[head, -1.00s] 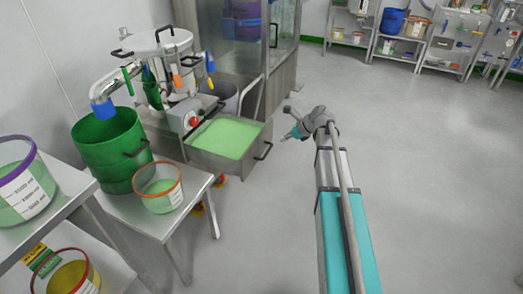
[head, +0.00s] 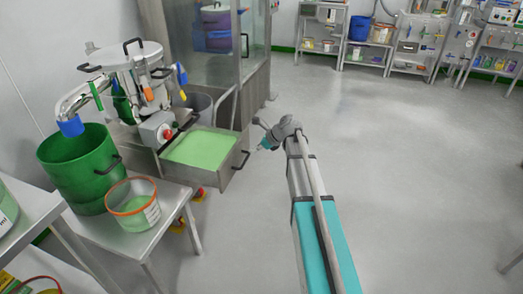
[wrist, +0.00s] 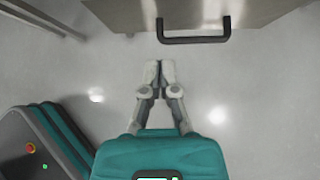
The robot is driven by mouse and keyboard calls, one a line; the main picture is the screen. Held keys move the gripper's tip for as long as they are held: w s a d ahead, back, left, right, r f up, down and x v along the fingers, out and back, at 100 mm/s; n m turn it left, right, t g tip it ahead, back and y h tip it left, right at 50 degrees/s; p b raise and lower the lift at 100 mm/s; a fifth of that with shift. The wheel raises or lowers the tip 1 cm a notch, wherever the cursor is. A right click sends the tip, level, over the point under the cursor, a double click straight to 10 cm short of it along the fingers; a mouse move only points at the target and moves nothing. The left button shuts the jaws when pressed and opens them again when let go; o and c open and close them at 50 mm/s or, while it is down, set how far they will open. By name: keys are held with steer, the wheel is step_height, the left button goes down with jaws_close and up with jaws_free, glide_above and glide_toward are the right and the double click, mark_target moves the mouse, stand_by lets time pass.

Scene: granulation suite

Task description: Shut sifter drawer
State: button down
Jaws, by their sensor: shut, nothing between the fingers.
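The sifter (head: 135,75) stands at the left in the head view, a steel machine with a round lid. Its drawer (head: 212,180) is pulled out and holds pale green powder (head: 200,150). A black handle (head: 241,160) is on the drawer's front; the handle also shows at the top of the wrist view (wrist: 193,39), on the steel drawer front (wrist: 262,12). My gripper (wrist: 155,66) is shut and empty. It points toward the drawer front, a short gap away from the handle. In the head view the fingertips are small and partly hidden by my wrist.
A green drum (head: 80,175) stands left of the sifter. A small steel table (head: 125,238) holds an orange-rimmed tub (head: 133,205). A glass-panelled steel cabinet (head: 255,95) stands behind the drawer. The grey floor (head: 400,170) to the right is clear.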

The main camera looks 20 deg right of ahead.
mark_target(231, 157)
steer(key=b+x, duration=0.1)
steer(key=x, duration=0.2)
steer(key=r+b+x, duration=0.1)
steer(key=x, duration=0.1)
steer(key=w+a+b+x, duration=0.1)
steer(key=b+x, duration=0.1)
steer(key=x, duration=0.1)
steer(key=shift+w+a, duration=0.1)
steer(key=shift+a, duration=0.2)
steer(key=shift+w+a, duration=0.35)
steer(key=shift+a, duration=0.15)
